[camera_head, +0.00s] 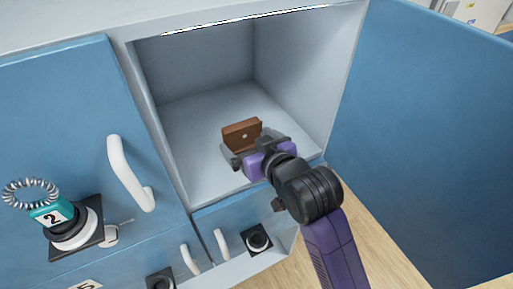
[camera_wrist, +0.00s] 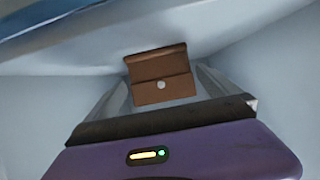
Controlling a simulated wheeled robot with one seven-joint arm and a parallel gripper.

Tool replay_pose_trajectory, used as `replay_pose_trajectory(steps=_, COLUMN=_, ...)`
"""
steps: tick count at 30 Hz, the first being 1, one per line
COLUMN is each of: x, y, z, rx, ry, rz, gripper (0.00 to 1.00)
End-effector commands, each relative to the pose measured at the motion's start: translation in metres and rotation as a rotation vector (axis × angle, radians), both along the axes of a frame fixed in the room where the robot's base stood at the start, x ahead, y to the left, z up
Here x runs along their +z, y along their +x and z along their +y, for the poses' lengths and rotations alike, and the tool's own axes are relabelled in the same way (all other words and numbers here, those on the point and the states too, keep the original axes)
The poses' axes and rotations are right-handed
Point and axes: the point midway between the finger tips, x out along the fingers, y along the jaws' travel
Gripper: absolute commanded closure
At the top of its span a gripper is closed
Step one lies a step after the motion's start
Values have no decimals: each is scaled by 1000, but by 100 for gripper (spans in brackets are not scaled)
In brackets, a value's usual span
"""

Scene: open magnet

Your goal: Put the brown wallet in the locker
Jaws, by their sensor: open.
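The brown wallet (camera_head: 242,134) is inside the open locker (camera_head: 190,120), on or just above its floor. It has a small light stud on its front. In the wrist view the wallet (camera_wrist: 162,75) lies straight ahead, between the far ends of my fingers. My gripper (camera_head: 250,152) reaches into the locker from the front right and is open around or just in front of the wallet. Its fingertips are partly hidden in the head view, so I cannot tell whether they touch the wallet.
The blue locker door (camera_head: 420,130) stands wide open at the right. A closed blue door with a white handle (camera_head: 130,173) is at the left, with a teal tag numbered 2 (camera_head: 50,213) and a coil ring. Smaller drawers lie below. The locker floor around the wallet is clear.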

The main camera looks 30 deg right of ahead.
Motion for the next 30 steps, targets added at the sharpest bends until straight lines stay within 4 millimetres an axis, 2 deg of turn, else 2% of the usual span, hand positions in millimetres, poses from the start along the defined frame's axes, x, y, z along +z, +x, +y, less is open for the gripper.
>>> replay_pose_trajectory(steps=3, x=8, y=-21, z=0, rx=0, ry=0, rz=0, gripper=0)
replay_pose_trajectory(steps=9, x=17, y=-40, z=0, rx=0, ry=0, rz=-1, gripper=0)
replay_pose_trajectory(steps=27, x=19, y=-44, z=0, rx=0, ry=0, rz=-1, gripper=0)
replay_pose_trajectory(steps=30, x=24, y=-42, z=0, rx=0, ry=0, rz=-25, gripper=0)
